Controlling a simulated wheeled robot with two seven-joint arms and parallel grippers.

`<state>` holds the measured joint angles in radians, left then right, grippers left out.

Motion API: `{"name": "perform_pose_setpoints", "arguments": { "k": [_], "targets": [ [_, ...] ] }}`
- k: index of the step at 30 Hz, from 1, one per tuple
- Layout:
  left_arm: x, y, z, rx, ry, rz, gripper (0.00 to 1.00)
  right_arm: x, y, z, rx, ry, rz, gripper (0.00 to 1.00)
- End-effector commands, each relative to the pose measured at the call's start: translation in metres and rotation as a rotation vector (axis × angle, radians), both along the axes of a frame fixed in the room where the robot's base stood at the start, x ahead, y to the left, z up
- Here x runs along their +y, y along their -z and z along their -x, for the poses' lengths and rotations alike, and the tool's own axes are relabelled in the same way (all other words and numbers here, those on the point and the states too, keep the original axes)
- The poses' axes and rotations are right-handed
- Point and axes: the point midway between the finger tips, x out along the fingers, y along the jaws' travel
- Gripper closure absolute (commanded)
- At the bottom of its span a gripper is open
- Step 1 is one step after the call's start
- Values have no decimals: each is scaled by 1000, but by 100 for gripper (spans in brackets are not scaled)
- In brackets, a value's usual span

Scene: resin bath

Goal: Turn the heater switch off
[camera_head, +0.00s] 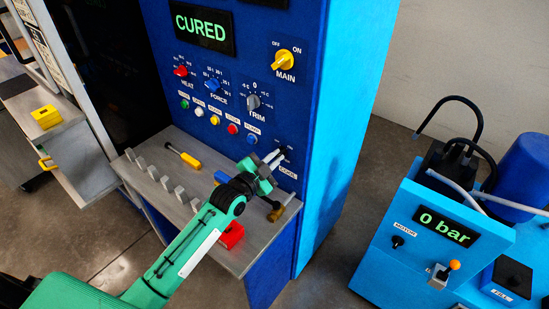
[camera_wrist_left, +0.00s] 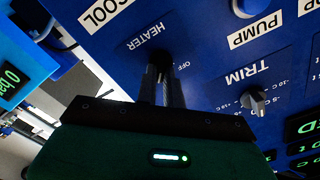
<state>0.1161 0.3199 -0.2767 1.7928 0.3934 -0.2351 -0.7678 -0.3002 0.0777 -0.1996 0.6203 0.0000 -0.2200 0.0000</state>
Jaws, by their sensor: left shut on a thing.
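The heater switch (camera_head: 285,150) is a small dark control low on the right of the blue panel. In the left wrist view the HEATER label (camera_wrist_left: 146,37) and a small OFF mark show beside it. My left gripper (camera_head: 274,157) reaches the panel there, its pale fingers shut on the switch. In the left wrist view the left gripper (camera_wrist_left: 164,78) points straight at the panel, and its fingers hide most of the switch. Which way the switch stands cannot be told. My right gripper is not in view.
The TRIM knob (camera_head: 253,102), yellow MAIN knob (camera_head: 285,60) and several coloured buttons are close by. A CURED display (camera_head: 203,28) is lit above. A grey shelf (camera_head: 250,250) below holds a yellow-handled tool (camera_head: 190,159) and a red block (camera_head: 231,235). A blue pump unit (camera_head: 400,270) stands right.

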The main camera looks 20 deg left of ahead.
Motion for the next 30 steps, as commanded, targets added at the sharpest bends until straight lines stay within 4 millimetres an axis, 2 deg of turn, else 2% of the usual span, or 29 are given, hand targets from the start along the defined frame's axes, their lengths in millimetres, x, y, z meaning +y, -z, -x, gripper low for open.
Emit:
{"name": "perform_pose_setpoints", "arguments": {
  "k": [8,30],
  "targets": [
    [1,-2,0,66,0,179,100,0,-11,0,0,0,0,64],
    [4,-2,-2,305,0,841,100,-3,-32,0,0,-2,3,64]
  ]
}}
